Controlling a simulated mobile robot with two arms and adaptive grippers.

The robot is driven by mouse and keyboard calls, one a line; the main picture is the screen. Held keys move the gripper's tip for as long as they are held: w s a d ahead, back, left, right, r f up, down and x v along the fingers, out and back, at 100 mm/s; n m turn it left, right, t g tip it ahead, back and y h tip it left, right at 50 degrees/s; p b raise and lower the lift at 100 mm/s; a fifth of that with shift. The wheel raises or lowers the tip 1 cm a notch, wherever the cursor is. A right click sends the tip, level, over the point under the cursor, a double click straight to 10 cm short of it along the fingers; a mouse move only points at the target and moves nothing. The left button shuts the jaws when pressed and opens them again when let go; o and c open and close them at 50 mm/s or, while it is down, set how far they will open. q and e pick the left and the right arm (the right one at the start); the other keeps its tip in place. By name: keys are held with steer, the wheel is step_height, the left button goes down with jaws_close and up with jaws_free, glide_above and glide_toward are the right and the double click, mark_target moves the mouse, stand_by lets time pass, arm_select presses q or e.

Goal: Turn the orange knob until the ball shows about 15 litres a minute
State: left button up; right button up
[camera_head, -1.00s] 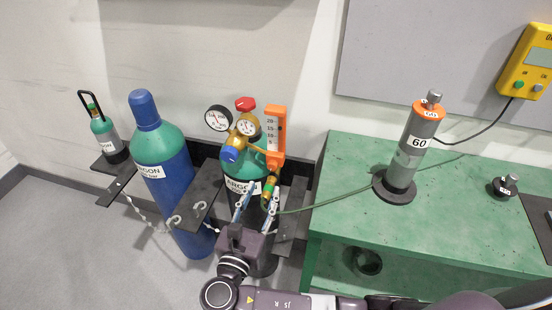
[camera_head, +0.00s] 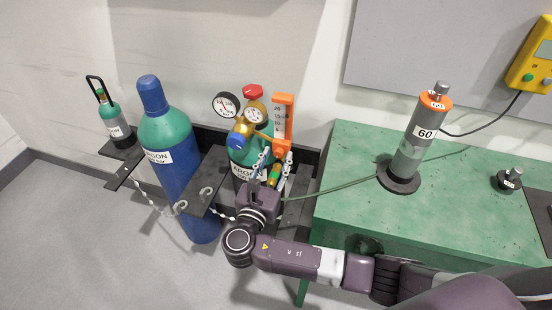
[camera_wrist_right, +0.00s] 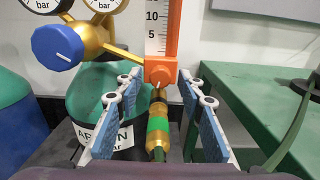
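The orange knob (camera_wrist_right: 161,76) is at the foot of the orange flowmeter (camera_head: 283,120), and its small white mark points down and slightly left. The flowmeter's scale (camera_wrist_right: 155,22) shows 5, 10 and 15 in the right wrist view; I cannot make out the ball. My right gripper (camera_head: 274,164) is open just in front of the flowmeter's foot. In the right wrist view, its two blue-padded fingers (camera_wrist_right: 161,90) stand left and right of the knob, with visible gaps. I cannot tell how far short of the knob the tips are. My left gripper is not in view.
A blue regulator knob (camera_wrist_right: 57,47) and brass body lie close left of the right gripper. A green and gold hose fitting (camera_wrist_right: 157,128) hangs below the knob. A green table (camera_head: 340,200) stands to the right, and a blue argon cylinder (camera_head: 170,150) to the left.

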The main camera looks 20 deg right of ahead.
steer(key=c, duration=0.8)
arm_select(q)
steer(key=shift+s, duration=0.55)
arm_select(e)
jaws_close()
steer(key=shift+m, duration=1.3)
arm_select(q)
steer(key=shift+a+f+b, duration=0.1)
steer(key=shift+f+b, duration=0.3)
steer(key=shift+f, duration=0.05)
arm_select(e)
steer(key=shift+m, duration=1.9)
steer(key=o, duration=0.9)
jaws_free()
steer(key=shift+o, duration=0.2)
